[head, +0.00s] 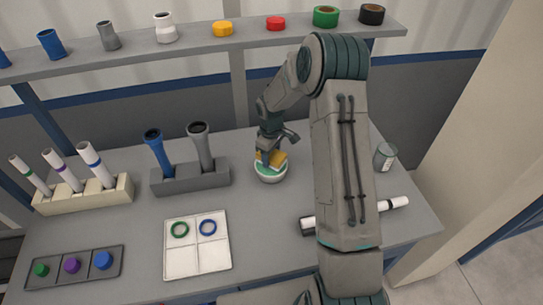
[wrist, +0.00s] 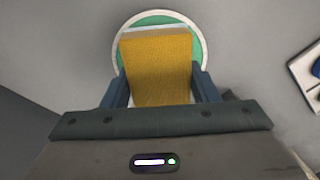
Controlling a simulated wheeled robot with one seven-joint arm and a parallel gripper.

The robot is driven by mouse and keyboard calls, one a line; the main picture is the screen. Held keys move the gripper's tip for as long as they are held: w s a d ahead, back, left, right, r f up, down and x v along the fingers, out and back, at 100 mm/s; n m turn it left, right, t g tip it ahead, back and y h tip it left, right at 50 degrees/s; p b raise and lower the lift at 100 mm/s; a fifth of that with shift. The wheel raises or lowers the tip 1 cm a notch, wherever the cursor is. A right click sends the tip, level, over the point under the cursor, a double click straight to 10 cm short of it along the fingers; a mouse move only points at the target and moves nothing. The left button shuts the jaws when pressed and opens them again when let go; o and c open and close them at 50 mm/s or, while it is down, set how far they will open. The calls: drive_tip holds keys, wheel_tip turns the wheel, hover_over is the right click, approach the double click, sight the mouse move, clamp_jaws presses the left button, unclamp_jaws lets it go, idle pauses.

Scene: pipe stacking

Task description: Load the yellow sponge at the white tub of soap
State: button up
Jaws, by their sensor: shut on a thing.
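The yellow sponge (wrist: 158,65) is between the two blue fingers of my gripper (wrist: 160,88), which is shut on it. A pale layer shows along the sponge's far edge. The white tub (head: 270,176) stands on the table and holds green soap. In the head view the sponge (head: 278,157) is at the tub's mouth, under my gripper (head: 269,156). In the wrist view the tub's white rim (wrist: 120,33) and green soap (wrist: 203,40) show around and behind the sponge. I cannot tell whether the sponge touches the soap.
A grey holder (head: 190,180) with two pipes stands left of the tub. A white tray (head: 197,262) with green and blue rings lies in front. A white pipe with black parts (head: 392,204) and a grey can (head: 385,156) are at right. A shelf (head: 120,58) runs behind.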

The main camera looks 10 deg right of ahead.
drive_tip(key=shift+r+p, duration=1.25)
drive_tip(key=shift+r, duration=1.4)
drive_tip(key=shift+f, duration=0.15)
drive_tip(key=shift+s+f+m, duration=0.15)
drive_tip(key=shift+s+m, duration=0.15)
drive_tip(key=s+f+m+b, duration=0.4)
drive_tip(key=s+m, duration=0.4)
drive_tip(key=s, duration=0.1)
